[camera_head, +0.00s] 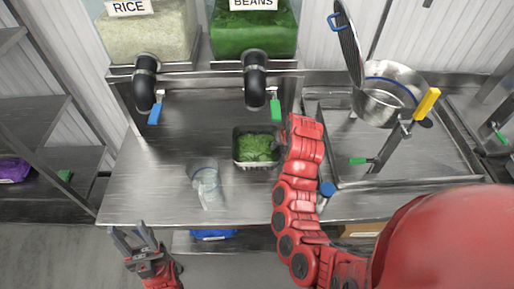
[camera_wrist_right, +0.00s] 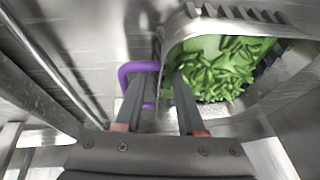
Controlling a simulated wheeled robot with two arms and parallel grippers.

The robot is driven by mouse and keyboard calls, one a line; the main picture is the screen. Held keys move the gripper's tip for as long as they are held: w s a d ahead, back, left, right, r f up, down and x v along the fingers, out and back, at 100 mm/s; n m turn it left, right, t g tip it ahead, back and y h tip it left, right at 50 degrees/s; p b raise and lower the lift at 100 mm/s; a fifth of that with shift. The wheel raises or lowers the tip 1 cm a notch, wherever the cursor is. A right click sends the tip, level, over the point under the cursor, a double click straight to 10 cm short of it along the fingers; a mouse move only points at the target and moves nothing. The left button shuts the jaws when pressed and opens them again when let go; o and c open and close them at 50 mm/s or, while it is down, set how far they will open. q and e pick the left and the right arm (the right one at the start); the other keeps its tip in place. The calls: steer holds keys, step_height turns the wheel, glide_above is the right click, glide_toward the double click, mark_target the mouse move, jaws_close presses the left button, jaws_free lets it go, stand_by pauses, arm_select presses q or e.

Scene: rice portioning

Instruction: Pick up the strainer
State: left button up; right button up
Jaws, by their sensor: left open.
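The strainer (camera_head: 238,158) appears to be the slotted metal container of green beans on the counter, below the beans dispenser. In the right wrist view the strainer (camera_wrist_right: 182,28) shows its slotted rim and a purple handle (camera_wrist_right: 138,67). My right gripper (camera_wrist_right: 158,88) is at this handle, its fingers apart; one finger overlaps the handle, and I cannot tell whether they touch. In the head view my right arm hides that gripper and handle. My left gripper (camera_head: 140,240) is open and empty, in front of the counter's left edge.
A clear bag-like container (camera_head: 207,185) is on the counter left of the strainer. Dispenser spouts (camera_head: 145,85) (camera_head: 256,80) hang above. At right are a sink (camera_head: 440,155) and a metal pot (camera_head: 380,103). The counter's left part is clear.

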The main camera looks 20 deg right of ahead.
steer(key=shift+x, duration=1.05)
steer(key=shift+s, duration=0.1)
jaws_close()
stand_by(0.6)
